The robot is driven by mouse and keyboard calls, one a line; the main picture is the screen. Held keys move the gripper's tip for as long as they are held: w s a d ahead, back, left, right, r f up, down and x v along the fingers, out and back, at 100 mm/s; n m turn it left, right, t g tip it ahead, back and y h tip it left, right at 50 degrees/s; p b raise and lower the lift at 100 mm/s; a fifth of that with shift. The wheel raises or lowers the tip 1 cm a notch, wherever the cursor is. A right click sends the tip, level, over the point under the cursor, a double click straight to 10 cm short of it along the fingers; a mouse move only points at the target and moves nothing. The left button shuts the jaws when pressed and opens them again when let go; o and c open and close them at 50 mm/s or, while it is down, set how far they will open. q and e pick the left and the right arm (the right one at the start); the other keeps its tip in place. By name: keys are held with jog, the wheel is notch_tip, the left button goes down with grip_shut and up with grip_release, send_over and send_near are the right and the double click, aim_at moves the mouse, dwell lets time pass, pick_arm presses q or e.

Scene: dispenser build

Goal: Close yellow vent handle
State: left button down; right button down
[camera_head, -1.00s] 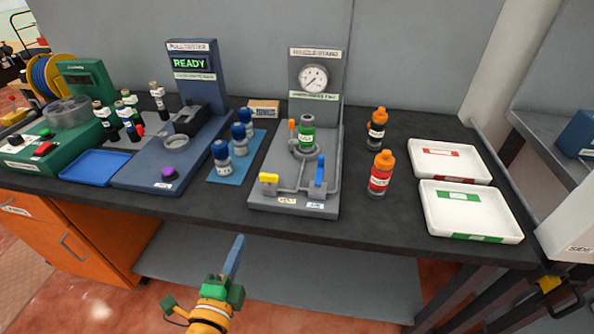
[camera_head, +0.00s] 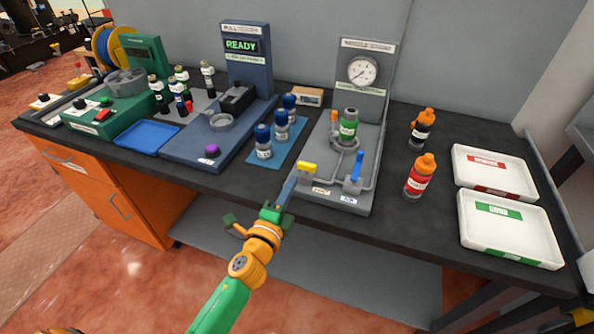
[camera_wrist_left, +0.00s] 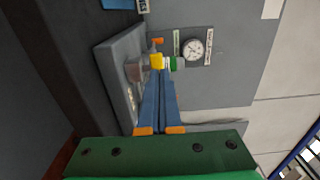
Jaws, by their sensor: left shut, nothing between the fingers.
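The yellow vent handle (camera_head: 307,167) sits at the front left of the grey gauge stand (camera_head: 329,193). It also shows in the left wrist view (camera_wrist_left: 157,61), just beyond my fingertips. My left gripper (camera_head: 294,176) is shut and empty, its long blue fingers pointing up at the yellow handle. The fingertips are at or very near the handle's left side; I cannot tell whether they touch. The blue handle (camera_head: 356,166) stands upright at the front right of the stand. A green-banded bottle (camera_head: 349,126) stands on the stand behind the handles. My right gripper is not in view.
Blue-capped bottles (camera_head: 263,143) stand on a blue mat left of the stand. Orange-capped bottles (camera_head: 420,177) stand to its right, beside two white trays (camera_head: 508,248). An orange lever (camera_head: 335,116) stands beside the green-banded bottle. The table's front edge lies below my fingers.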

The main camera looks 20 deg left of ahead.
aim_at(301, 166)
pick_arm(q)
jog(key=w, duration=0.4)
jog(key=shift+w+d, duration=0.1)
jog(key=shift+w, duration=0.15)
jog(key=shift+h, duration=0.3)
jog(key=shift+a+m+h, duration=0.2)
jog(key=shift+m+h, duration=0.5)
jog(key=shift+h, duration=0.1)
